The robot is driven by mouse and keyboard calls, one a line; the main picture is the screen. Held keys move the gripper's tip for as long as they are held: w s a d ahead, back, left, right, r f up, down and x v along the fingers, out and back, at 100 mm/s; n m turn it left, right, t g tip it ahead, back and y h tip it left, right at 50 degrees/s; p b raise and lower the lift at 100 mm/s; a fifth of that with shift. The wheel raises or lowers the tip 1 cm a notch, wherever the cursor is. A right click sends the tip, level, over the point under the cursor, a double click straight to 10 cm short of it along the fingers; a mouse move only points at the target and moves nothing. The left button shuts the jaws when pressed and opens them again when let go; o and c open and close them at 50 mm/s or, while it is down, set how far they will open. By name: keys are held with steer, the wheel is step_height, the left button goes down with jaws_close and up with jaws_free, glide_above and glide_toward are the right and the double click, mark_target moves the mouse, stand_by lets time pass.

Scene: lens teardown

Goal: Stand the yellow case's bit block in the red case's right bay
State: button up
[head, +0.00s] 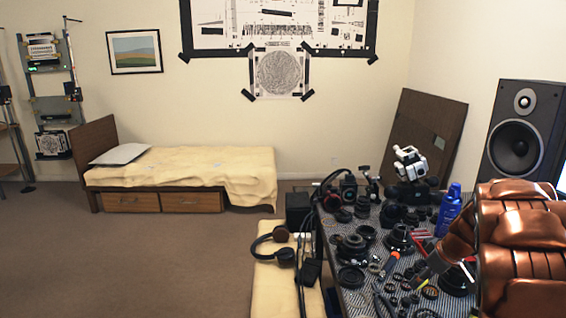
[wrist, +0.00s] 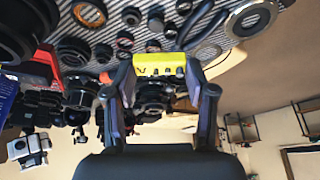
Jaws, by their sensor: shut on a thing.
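My gripper (wrist: 159,84) is shut on a yellow block (wrist: 160,65), which sits crosswise between the two fingertips in the wrist view. Dark marks or openings show along its edge. I take it for the bit block; the bits cannot be made out. A red object (wrist: 40,68) lies left of the gripper in the wrist view, apart from the block. Red also shows beside the blue bottle in the head view (head: 418,233). It may be the red case; its bays cannot be seen. No separate yellow case can be made out.
The striped work surface (head: 345,296) is crowded with dark lens parts and rings. A blue bottle (head: 448,211) stands towards its right, with a white device (head: 410,163) behind. A copper-brown padded shape (head: 525,262) blocks the right side. Headphones (head: 283,257) lie at the left.

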steer(key=s+a+r+m+h+p, duration=0.1)
steer(key=a+m+p, duration=0.4)
steer(key=a, duration=1.8)
steer(key=shift+s+m+t+h+p, duration=0.35)
steer(key=shift+h+p, duration=0.25)
steer(key=shift+p, duration=0.4)
steer(key=shift+w, duration=0.1)
